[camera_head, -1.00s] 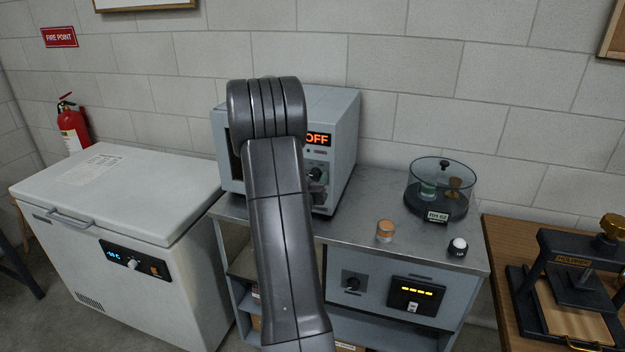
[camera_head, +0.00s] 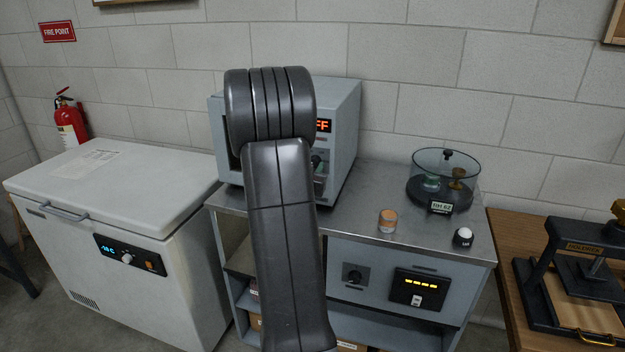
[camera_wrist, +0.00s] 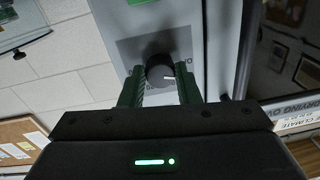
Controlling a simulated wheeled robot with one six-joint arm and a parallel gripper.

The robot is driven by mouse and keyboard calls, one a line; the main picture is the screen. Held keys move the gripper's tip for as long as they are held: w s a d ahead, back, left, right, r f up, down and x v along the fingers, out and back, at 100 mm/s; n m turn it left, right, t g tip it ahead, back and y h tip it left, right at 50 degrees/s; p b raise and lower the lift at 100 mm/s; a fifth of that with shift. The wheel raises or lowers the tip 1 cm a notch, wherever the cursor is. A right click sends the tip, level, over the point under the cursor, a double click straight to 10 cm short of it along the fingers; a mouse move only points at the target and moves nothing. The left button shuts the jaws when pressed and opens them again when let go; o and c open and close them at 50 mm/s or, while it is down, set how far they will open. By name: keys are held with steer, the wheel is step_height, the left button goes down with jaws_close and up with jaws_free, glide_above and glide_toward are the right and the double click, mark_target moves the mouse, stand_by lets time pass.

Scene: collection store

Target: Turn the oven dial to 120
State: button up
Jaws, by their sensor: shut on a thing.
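The grey oven (camera_head: 345,112) stands on the metal-topped bench, its front partly hidden by my arm. Its orange display (camera_head: 323,125) shows "FF", the rest covered by my arm; it read OFF a moment ago. In the wrist view the dark round dial (camera_wrist: 160,70) with a pale pointer mark sits on a grey plate (camera_wrist: 128,50), whose markings are mostly hidden or too small to read. My gripper (camera_wrist: 160,88) has its green fingers on both sides of the dial and is shut on it. In the head view my arm hides most of the gripper.
On the bench top (camera_head: 360,195) stand a glass desiccator (camera_head: 445,185), an orange-banded jar (camera_head: 388,220) and a small white-topped dark item (camera_head: 463,237). A chest freezer (camera_head: 110,200) stands left, a press (camera_head: 580,265) right.

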steer(key=m+b, duration=0.5)
steer(key=m, duration=0.2)
steer(key=m+h+b, duration=0.1)
steer(key=m+b, duration=0.5)
steer(key=m, duration=0.1)
steer(key=m+b, duration=0.6)
steer(key=m, duration=0.1)
steer(key=shift+a+h, duration=0.25)
steer(key=shift+h, duration=0.05)
steer(key=shift+r+b, duration=0.1)
steer(key=shift+b, duration=0.2)
steer(key=o, duration=1)
steer(key=shift+c, duration=0.2)
